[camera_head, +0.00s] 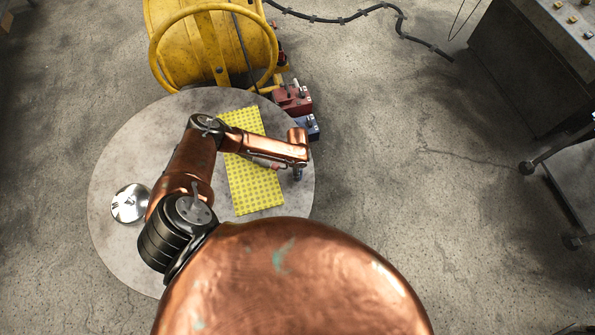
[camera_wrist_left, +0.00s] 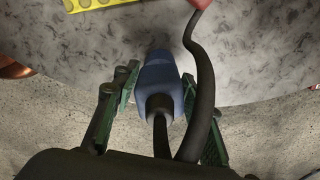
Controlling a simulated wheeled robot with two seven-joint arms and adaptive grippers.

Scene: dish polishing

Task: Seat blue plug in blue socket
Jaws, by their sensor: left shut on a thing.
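My left gripper (camera_head: 298,167) is over the right edge of the round table, below the blue socket in the head view. In the left wrist view its green fingers (camera_wrist_left: 155,105) are on either side of the blue plug (camera_wrist_left: 163,78), with a black cable running from the plug's near end. The plug shows only as a small dark blue bit in the head view (camera_head: 298,176). The blue socket (camera_head: 313,127) is at the table's right edge, partly behind my arm, and apart from the plug. My right gripper is not in view.
A red socket box (camera_head: 292,98) stands beyond the blue one. A red plug (camera_wrist_left: 201,3) with a cable lies near the yellow dotted cloth (camera_head: 262,190). A shiny metal dish (camera_head: 130,204) is at the table's left. A yellow cable reel (camera_head: 212,45) stands behind the table.

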